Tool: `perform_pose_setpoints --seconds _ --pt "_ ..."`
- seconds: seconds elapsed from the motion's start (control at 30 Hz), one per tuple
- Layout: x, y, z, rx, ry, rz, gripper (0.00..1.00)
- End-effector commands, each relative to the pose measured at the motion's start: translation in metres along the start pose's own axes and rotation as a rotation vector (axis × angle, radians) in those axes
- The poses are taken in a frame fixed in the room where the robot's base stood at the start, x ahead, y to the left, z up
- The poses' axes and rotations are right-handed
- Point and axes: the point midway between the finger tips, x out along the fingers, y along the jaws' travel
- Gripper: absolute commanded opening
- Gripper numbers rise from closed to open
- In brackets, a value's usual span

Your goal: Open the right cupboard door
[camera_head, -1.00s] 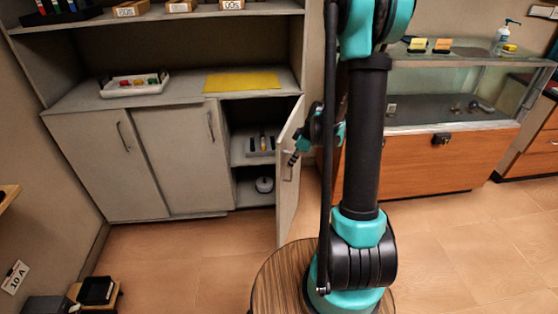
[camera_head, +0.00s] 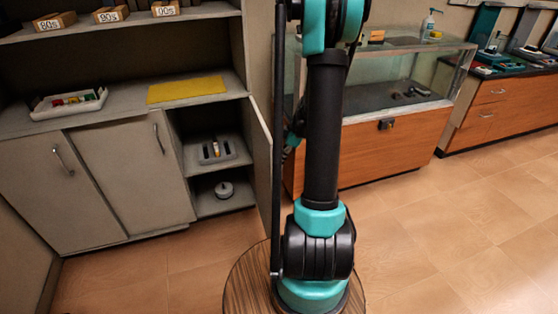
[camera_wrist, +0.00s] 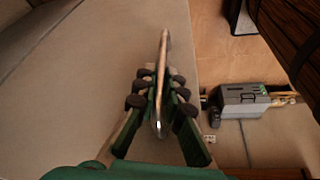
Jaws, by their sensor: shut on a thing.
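The right cupboard door (camera_head: 262,155) stands open, swung out from the grey cupboard, with its inside face partly visible in the head view. In the wrist view the door's pale grey outer face (camera_wrist: 105,70) fills the left and middle. A metal bar handle (camera_wrist: 164,50) stands out from it. My gripper (camera_wrist: 158,82) has its dark finger pads on both sides of the handle and is shut on it. In the head view my arm's links hide most of the gripper and the handle.
Inside the open compartment are a grey tray (camera_head: 217,153) and a round lidded object (camera_head: 224,190). A closed door (camera_head: 132,175) stands to its left. A glass display case on a wooden base (camera_head: 372,155) stands close behind my arm. Floor at right (camera_head: 440,230) is clear.

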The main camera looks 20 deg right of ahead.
Motion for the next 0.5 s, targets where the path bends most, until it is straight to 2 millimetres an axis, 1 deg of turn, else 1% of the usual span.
perform_pose_setpoints --seconds 0.17,0.2,0.33,0.5 --pt "0.0001 0.0008 -0.0003 0.0 0.0 0.001 0.0" --pt "0.0001 0.0008 -0.0003 0.0 0.0 0.002 0.14" --pt "0.0002 0.0006 -0.0004 0.0 0.0 0.001 0.31" --pt "0.0002 0.0005 -0.0004 0.0 0.0 0.001 0.31"
